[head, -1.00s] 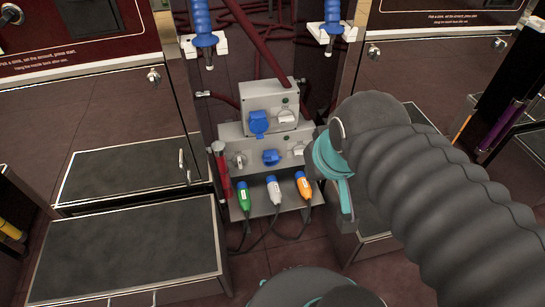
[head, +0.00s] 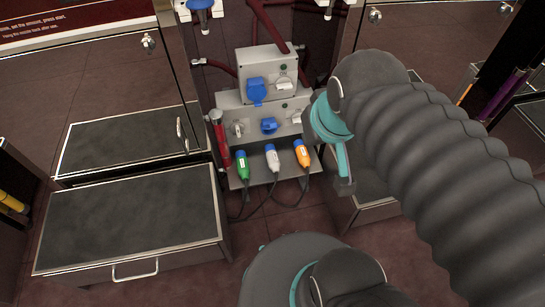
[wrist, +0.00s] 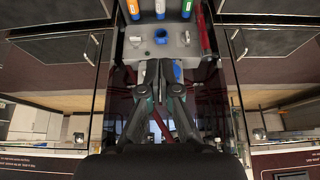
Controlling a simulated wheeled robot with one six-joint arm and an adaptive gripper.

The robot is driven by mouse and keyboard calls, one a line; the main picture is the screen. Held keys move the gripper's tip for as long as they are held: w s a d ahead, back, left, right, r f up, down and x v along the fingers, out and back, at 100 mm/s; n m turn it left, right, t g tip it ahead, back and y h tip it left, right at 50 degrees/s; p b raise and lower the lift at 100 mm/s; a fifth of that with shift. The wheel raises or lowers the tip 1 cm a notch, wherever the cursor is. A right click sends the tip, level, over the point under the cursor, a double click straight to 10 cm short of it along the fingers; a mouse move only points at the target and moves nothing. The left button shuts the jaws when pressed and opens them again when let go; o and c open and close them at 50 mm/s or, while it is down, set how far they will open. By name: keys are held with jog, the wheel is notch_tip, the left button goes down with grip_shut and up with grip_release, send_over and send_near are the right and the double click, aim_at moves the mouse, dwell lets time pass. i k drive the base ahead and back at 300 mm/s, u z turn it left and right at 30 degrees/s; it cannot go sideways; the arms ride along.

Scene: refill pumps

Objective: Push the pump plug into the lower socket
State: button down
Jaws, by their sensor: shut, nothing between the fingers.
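Three plugs stand in a row on a low shelf in the head view: a green plug (head: 242,166), a white plug with a blue end (head: 272,160) and an orange plug (head: 301,154). I cannot tell which is the pump plug. The lower socket box (head: 222,100) has a blue socket (head: 268,125) in its middle, also visible in the wrist view (wrist: 161,37). The upper box (head: 262,60) has a blue cover (head: 257,90). My gripper (wrist: 160,66) is shut and empty in the wrist view, in front of the boxes, partly hiding the upper one. Its fingertips are unclear in the head view.
A red cylinder (head: 219,140) stands left of the boxes. A grey-topped drawer unit (head: 130,220) juts out at the left. Dark red hoses (head: 268,22) run above. Cables trail from the plugs over the floor. Cabinets flank the recess.

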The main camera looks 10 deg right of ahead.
aim_at(274, 162)
jog(key=u, duration=1.1)
jog(key=k, duration=1.1)
jog(key=z, duration=1.55)
jog(key=i, duration=0.55)
